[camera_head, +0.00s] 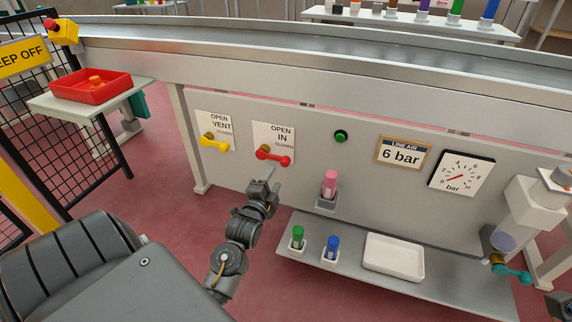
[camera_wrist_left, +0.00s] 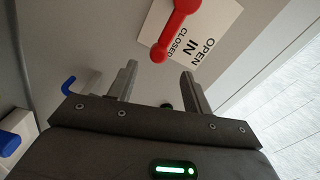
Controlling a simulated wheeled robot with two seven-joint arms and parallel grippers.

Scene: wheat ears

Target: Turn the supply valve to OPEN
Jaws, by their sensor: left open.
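The red valve lever (camera_head: 274,156) sits on a white plate (camera_head: 274,133) marked OPEN, IN and CLOSED, on the grey panel. It points right, slightly down, toward the CLOSED side. My left gripper (camera_head: 267,182) is open and empty just below the lever. In the left wrist view, the lever's rounded end (camera_wrist_left: 159,53) shows just beyond the gap between the open fingertips (camera_wrist_left: 158,77), with no contact visible. Only a dark piece at the lower right edge of the head view, perhaps my right gripper (camera_head: 560,304), shows; its jaws cannot be made out.
A yellow VENT valve (camera_head: 214,143) is left of the red one. A green button (camera_head: 341,136), a pink bottle (camera_head: 330,184) in a holder and a gauge (camera_head: 462,173) are to the right. A low shelf bears green and blue bottles and a white tray (camera_head: 394,256).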

